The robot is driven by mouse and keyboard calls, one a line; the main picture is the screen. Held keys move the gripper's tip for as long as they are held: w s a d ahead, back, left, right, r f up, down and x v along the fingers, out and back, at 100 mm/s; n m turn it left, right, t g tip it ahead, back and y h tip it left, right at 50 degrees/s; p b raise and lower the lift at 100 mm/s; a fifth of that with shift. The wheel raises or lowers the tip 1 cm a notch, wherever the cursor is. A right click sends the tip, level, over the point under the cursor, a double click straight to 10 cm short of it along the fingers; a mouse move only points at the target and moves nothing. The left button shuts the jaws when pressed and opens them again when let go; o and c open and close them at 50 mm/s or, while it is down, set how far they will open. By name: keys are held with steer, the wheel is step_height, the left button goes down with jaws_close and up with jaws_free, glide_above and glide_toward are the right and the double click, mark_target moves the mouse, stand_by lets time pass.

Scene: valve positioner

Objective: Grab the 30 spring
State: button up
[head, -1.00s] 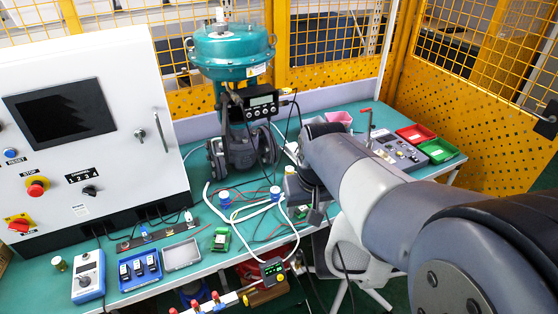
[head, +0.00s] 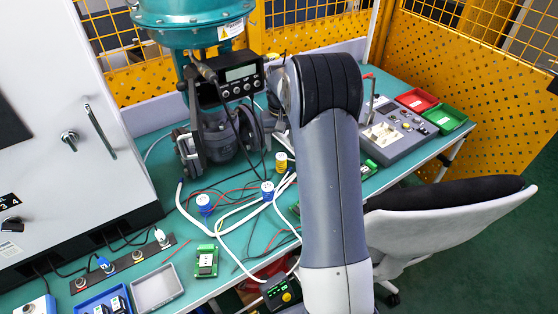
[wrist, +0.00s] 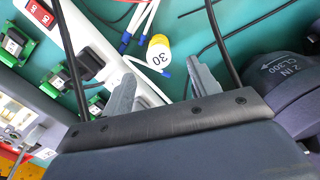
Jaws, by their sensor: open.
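The 30 spring (wrist: 159,52) is a short cylinder with a yellow side and a white face marked "30". In the wrist view it lies just beyond the gap between my fingertips, among white and blue pens or tubes. In the head view a yellow and white cylinder (head: 282,162), likely the same one, stands on the green bench beside my arm. My gripper (wrist: 160,78) is open and empty, its two grey fingers apart. My gripper is hidden behind my arm in the head view.
Two blue and white cylinders (head: 204,204) (head: 267,188) stand near the white hoses. The teal valve (head: 195,22) with its positioner (head: 238,82) rises behind. A grey control box (head: 395,132) is right of my arm. Green circuit boards (head: 206,262) and a grey tray (head: 157,288) lie in front.

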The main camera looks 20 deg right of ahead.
mark_target(281, 156)
step_height(281, 156, down, 10)
steer(key=shift+r+p, duration=0.25)
steer(key=shift+p, duration=0.45)
steer(key=c, duration=1.1)
steer(key=shift+r, duration=0.1)
